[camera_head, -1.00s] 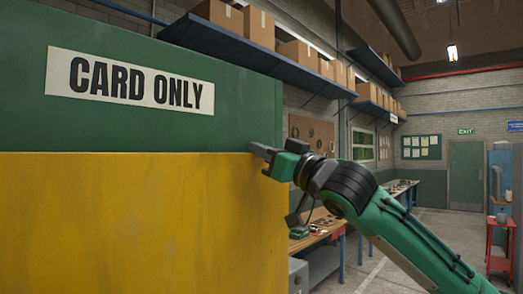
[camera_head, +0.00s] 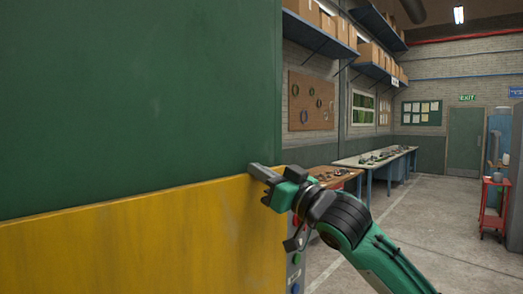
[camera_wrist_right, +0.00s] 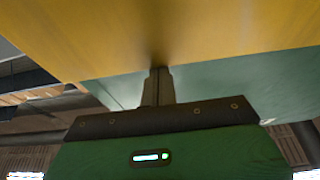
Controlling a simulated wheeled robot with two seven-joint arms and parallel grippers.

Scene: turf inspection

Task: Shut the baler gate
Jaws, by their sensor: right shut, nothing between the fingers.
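The yellow baler gate (camera_head: 130,250) fills the lower left of the head view, below the green baler body (camera_head: 140,100). My right gripper (camera_head: 258,173) is at the gate's upper right corner, its fingers over the yellow edge. In the right wrist view the shut fingers (camera_wrist_right: 157,80) reach up to the yellow panel (camera_wrist_right: 190,30) and appear to touch it; nothing shows between them. Green baler surface (camera_wrist_right: 225,85) shows behind the fingers. The gate's latch and hinge do not show. My left gripper is not in view.
A grey control box with coloured buttons (camera_head: 296,259) is just right of the gate, partly behind my arm. A red trolley (camera_head: 494,205) stands at the far right. The floor (camera_head: 430,225) between is clear.

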